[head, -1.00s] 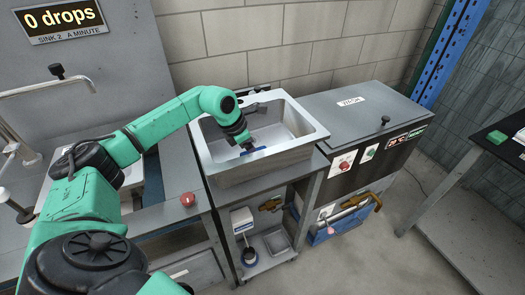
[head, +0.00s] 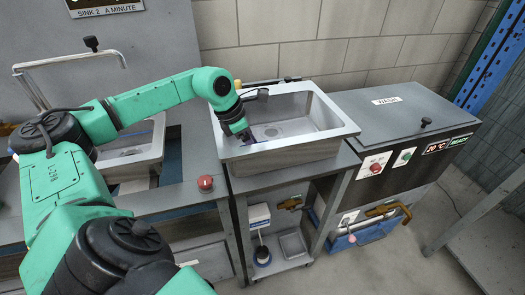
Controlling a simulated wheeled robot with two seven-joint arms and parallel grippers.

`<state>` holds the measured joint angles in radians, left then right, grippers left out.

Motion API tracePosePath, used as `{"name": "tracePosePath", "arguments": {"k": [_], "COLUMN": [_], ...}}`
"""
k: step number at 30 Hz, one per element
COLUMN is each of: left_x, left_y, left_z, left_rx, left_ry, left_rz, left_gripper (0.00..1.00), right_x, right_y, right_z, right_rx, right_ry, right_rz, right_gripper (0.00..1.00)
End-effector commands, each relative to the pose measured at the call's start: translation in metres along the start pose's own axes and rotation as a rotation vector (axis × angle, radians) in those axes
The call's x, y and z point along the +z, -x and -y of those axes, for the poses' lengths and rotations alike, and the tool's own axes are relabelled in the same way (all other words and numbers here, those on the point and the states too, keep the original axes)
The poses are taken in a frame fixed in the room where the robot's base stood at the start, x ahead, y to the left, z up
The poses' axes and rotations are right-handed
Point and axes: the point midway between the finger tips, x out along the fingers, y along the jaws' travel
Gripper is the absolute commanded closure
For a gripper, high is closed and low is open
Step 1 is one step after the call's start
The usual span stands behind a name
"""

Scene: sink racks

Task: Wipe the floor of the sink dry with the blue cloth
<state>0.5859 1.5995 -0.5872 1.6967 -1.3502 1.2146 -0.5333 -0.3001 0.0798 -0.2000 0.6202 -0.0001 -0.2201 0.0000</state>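The sink (head: 330,118) is a pale grey basin in the middle of the head view, with its floor partly in sight. My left gripper (head: 244,136) reaches down into the left part of the basin. A small bluish-purple patch (head: 262,132) shows right beside its fingertips, low in the basin; it looks like part of the blue cloth, mostly hidden by the gripper. The fingers are too small and dark to tell whether they are shut on it. A drain shows on the basin floor. My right gripper is out of view.
A dark-topped wash machine (head: 400,105) stands right of the sink. A second sink (head: 130,155) lies left, behind my arm. A red button (head: 205,183) sits on the counter edge. A tap stands at the back left.

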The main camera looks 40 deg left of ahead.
Motion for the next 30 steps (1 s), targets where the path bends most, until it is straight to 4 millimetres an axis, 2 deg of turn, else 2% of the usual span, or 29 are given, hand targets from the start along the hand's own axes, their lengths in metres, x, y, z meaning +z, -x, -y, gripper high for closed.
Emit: {"name": "tracePosePath", "arguments": {"k": [9,23,30], "left_x": [0.001,0.024,0.023], "left_y": [0.005,0.057,0.056], "left_z": [0.000,0.000,0.000], "left_rx": [0.000,0.000,-0.001], "left_ry": [0.001,0.001,0.001], "left_rz": [-0.001,0.001,0.000], "left_gripper": [0.71,0.71,0.71], "right_x": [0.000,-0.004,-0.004], "right_y": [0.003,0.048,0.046], "right_z": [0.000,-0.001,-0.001], "right_rx": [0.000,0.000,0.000], "right_ry": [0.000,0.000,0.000], "right_rz": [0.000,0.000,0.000], "right_gripper": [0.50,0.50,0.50]}}
